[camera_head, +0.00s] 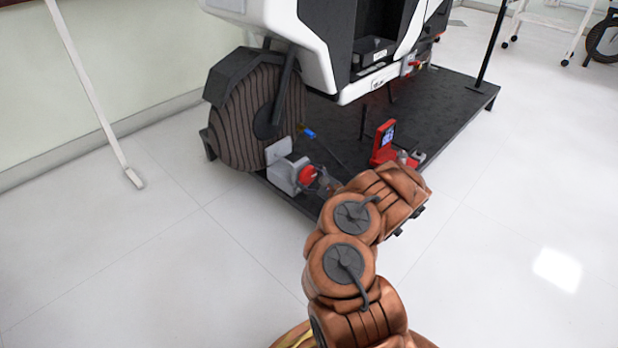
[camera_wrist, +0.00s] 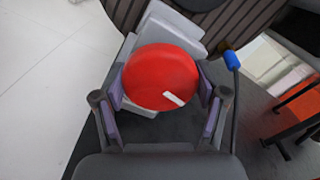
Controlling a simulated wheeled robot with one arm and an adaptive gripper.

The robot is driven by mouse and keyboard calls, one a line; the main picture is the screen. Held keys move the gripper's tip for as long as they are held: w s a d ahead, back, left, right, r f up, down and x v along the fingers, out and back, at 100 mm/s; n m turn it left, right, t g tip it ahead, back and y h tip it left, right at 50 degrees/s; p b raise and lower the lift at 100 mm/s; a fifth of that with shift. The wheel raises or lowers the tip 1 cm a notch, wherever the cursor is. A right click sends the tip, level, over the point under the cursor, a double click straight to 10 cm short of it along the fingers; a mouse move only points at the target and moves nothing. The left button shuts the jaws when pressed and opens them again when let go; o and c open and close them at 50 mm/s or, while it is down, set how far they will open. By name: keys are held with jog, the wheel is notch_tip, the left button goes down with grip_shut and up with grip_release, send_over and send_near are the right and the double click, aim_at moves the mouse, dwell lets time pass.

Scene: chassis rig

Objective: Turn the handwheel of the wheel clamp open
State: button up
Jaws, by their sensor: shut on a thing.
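The red handwheel (camera_wrist: 160,75) is round, with a short white mark near its lower right edge in the wrist view. It sits on the grey wheel clamp (camera_wrist: 179,27), which stands beside the large ribbed wheel (camera_wrist: 235,30). The clamp's jaw is hidden.
The black platform (camera_head: 450,95) carries the white and black machine (camera_head: 320,50). A red device (camera_head: 384,143) with a screen stands right of the clamp. A blue-ended lever (camera_wrist: 231,60) rises close to the right finger.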

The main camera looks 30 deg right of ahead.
jog(key=n, duration=0.4)
jog(key=shift+n, duration=0.3)
jog(key=n, duration=1.5)
jog(key=shift+n, duration=0.3)
jog(key=shift+f, duration=0.1)
jog(key=o, duration=1.2)
jog(key=shift+c, duration=0.2)
